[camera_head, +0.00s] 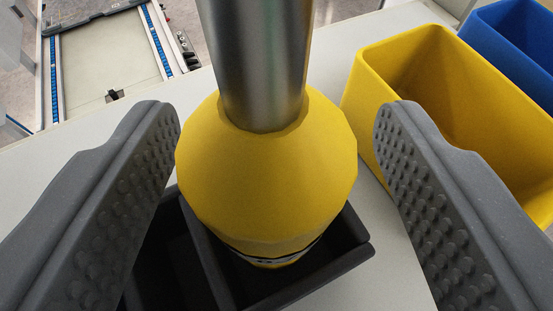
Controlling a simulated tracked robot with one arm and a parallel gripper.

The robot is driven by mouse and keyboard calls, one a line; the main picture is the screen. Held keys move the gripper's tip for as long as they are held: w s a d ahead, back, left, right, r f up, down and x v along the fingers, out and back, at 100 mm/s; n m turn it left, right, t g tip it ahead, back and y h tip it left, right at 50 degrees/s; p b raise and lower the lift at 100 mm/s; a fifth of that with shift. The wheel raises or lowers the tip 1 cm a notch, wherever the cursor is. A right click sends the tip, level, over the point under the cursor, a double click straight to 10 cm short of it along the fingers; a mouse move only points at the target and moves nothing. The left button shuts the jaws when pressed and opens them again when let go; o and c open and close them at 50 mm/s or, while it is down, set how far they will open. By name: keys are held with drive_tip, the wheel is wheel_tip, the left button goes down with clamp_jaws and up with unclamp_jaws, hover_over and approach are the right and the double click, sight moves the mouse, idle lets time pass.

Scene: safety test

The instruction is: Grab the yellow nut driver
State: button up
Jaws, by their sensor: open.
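The yellow nut driver (265,180) stands upright in the middle of the view, with a bulky yellow handle and a grey metal shaft (262,70) rising out of the top of the picture. Its lower end sits in a black holder (355,250) and is partly hidden by it. My gripper (278,145) is open, with one dark grey studded finger on each side of the yellow handle. A gap shows between the handle and the right finger. The left finger looks close to the handle, and I cannot tell whether it touches.
The holder stands on a pale table (335,65). A yellow bin (395,52) is at the right, partly behind the right finger, with a blue bin (495,35) beyond it. A framed panel (105,60) lies past the table's edge at upper left.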

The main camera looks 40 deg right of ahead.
clamp_jaws()
drive_tip(key=shift+r, duration=0.15)
